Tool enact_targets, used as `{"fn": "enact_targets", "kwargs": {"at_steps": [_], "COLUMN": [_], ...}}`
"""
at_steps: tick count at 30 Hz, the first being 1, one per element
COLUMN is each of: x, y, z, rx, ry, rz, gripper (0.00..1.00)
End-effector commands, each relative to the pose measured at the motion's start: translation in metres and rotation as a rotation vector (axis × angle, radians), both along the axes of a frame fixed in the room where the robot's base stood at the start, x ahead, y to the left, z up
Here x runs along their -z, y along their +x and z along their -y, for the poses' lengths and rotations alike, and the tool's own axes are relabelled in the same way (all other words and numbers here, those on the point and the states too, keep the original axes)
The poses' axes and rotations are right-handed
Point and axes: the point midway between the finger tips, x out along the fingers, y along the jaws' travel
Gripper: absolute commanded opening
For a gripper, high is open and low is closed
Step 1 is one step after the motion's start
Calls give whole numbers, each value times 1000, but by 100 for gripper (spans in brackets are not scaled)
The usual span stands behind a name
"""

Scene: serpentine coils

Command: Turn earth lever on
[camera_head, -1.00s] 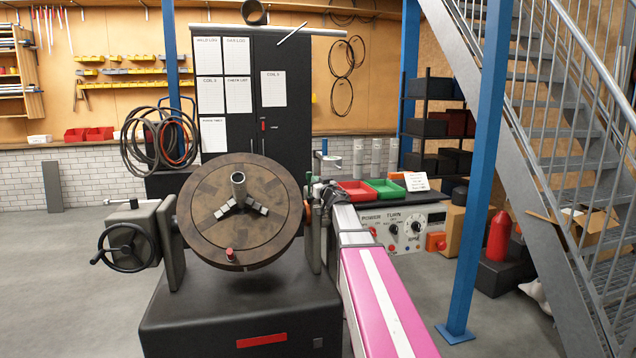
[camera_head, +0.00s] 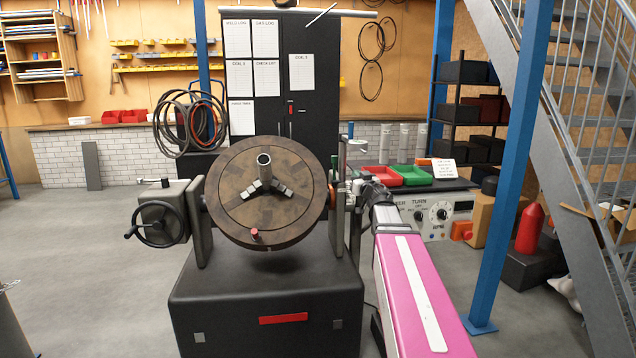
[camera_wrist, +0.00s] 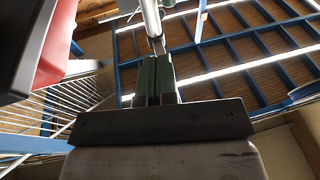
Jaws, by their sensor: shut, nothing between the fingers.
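The round turntable (camera_head: 232,210) of the positioner stands tilted toward me in the head view. Beside its right edge, a slim upright metal rod (camera_head: 342,152) appears to be the earth lever; I cannot read any label on it. My gripper (camera_head: 354,178) is small and partly hidden among the parts just right of the rod. In the wrist view my gripper (camera_wrist: 155,70) has its two dark green fingers together with nothing between them. A shiny metal rod (camera_wrist: 152,20) stands just beyond the fingertips; I cannot tell whether they touch.
A blue post (camera_head: 508,170) and stairs stand at right.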

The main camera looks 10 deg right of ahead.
Motion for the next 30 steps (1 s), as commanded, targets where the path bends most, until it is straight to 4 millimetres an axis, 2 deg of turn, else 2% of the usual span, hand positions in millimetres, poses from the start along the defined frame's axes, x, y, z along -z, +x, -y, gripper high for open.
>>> {"fn": "enact_targets", "kwargs": {"at_steps": [5, 10, 14, 18, 21, 24, 27, 30], "x": [54, 134, 202, 274, 320, 356, 380, 394], "y": [-10, -35, -68, -117, -160, -204, -245, -275], "z": [10, 18, 13, -4, -24, -47, -69, -86], "rx": [198, 402, 504, 539, 512, 445, 354, 269], "ry": [31, 40, 25, -10, -42, -78, -110, -132], "rz": [-114, -352, -598, -903, -1131, -1349, -1532, -1662], "gripper": [0, 0, 0, 0, 0, 0, 0, 0]}}
